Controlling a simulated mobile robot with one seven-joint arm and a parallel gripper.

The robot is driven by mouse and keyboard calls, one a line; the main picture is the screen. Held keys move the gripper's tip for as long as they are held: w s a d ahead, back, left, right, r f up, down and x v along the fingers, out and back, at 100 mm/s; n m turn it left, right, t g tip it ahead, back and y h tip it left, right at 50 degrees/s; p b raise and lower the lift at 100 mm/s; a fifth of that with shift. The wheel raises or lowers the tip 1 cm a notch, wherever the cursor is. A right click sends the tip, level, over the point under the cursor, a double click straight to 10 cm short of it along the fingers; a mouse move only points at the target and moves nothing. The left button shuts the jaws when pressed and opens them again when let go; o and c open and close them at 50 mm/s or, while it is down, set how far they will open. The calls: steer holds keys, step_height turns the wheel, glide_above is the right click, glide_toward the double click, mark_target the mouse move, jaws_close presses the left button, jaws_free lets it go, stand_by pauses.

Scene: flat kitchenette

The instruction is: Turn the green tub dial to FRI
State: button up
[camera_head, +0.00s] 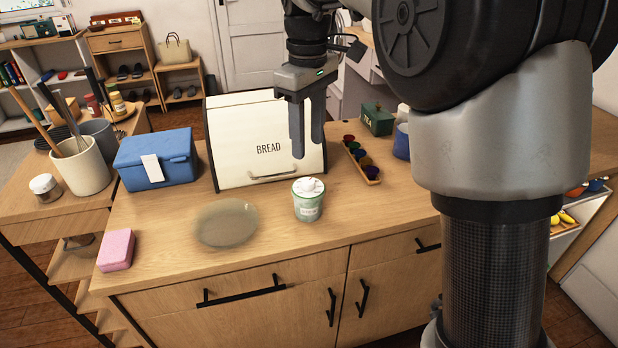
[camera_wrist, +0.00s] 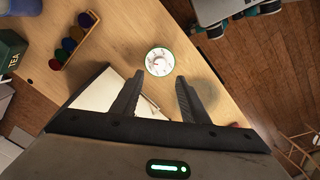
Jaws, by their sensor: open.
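The green tub (camera_head: 309,205) stands upright on the wooden counter in front of the bread box, with a white dial (camera_head: 308,186) on its top. In the wrist view the dial (camera_wrist: 159,62) shows from above inside a green rim, with dark marks too small to read. My gripper (camera_head: 308,150) is open and empty, fingers pointing down, above the counter behind the tub and in front of the bread box. In the wrist view the two fingertips (camera_wrist: 160,76) lie on either side below the dial, apart from it.
The bread box (camera_head: 240,150) stands close behind the tub. A glass plate (camera_head: 227,223) lies left of it. A blue box (camera_head: 157,160) and pink sponge (camera_head: 116,249) are further left. A tray of coloured cups (camera_head: 370,173) is right.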

mark_target(308, 180)
step_height(308, 180, down, 9)
steer(key=shift+f+b, duration=0.15)
steer(key=shift+b, duration=0.7)
jaws_close()
steer(key=shift+r+m+p, duration=0.2)
steer(key=shift+m+p, duration=0.4)
steer(key=shift+f, duration=0.15)
jaws_free()
